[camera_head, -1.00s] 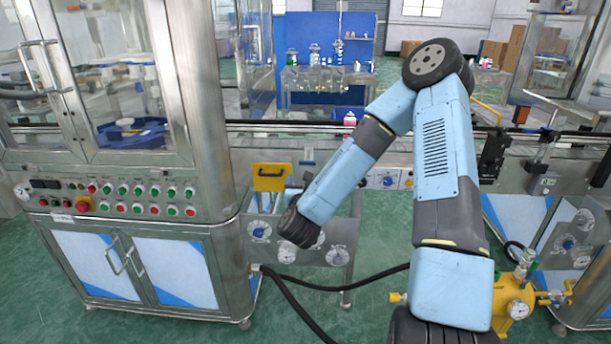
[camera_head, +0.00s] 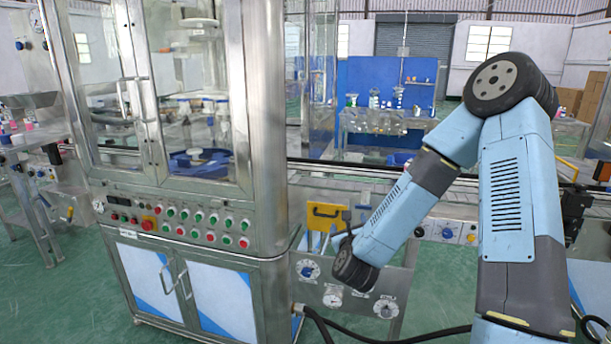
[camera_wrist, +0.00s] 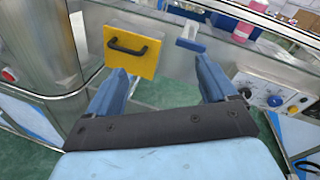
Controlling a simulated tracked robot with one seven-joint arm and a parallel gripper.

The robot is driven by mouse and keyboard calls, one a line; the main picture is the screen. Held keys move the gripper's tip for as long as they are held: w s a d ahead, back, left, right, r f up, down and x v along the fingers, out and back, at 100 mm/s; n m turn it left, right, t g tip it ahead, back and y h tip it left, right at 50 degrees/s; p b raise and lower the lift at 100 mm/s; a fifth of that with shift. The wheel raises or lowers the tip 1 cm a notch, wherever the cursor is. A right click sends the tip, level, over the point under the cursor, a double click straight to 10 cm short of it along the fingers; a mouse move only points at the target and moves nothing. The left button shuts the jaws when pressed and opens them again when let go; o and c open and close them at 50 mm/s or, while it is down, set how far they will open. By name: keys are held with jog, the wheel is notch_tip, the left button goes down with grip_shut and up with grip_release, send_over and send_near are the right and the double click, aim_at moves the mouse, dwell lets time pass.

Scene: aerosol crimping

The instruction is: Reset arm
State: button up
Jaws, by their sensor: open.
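My gripper (camera_wrist: 167,84) shows in the wrist view, with two blue fingers spread wide apart and nothing between them. Beyond the fingers is a yellow panel (camera_wrist: 118,60) with a black handle, on the side of the machine. In the head view my blue arm is folded at the right, with its forearm hanging down to the left. The gripper itself is hidden there behind the end of the forearm, close to the yellow panel (camera_head: 325,216).
A steel machine cabinet (camera_head: 227,277) with a glass enclosure and a row of buttons stands left of my arm. A conveyor rail (camera_head: 350,168) runs behind my arm. Open green floor (camera_head: 60,310) lies at the front left.

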jog(key=s+d+r+n+g+y, duration=0.15)
jog(key=s+r+n+g, duration=0.85)
jog(key=n, duration=1.4)
jog(key=s+d+r+n, duration=0.2)
jog(key=s+r+n, duration=0.1)
jog(key=s, duration=0.4)
jog(key=s+d+r+n+g, duration=0.1)
jog(key=s+r, duration=0.3)
jog(key=s, duration=0.4)
jog(key=s+d+r+n, duration=0.3)
jog(key=s+d+n, duration=0.1)
jog(key=s, duration=0.3)
jog(key=shift+s+r+n, duration=0.3)
jog(key=shift+s, duration=0.1)
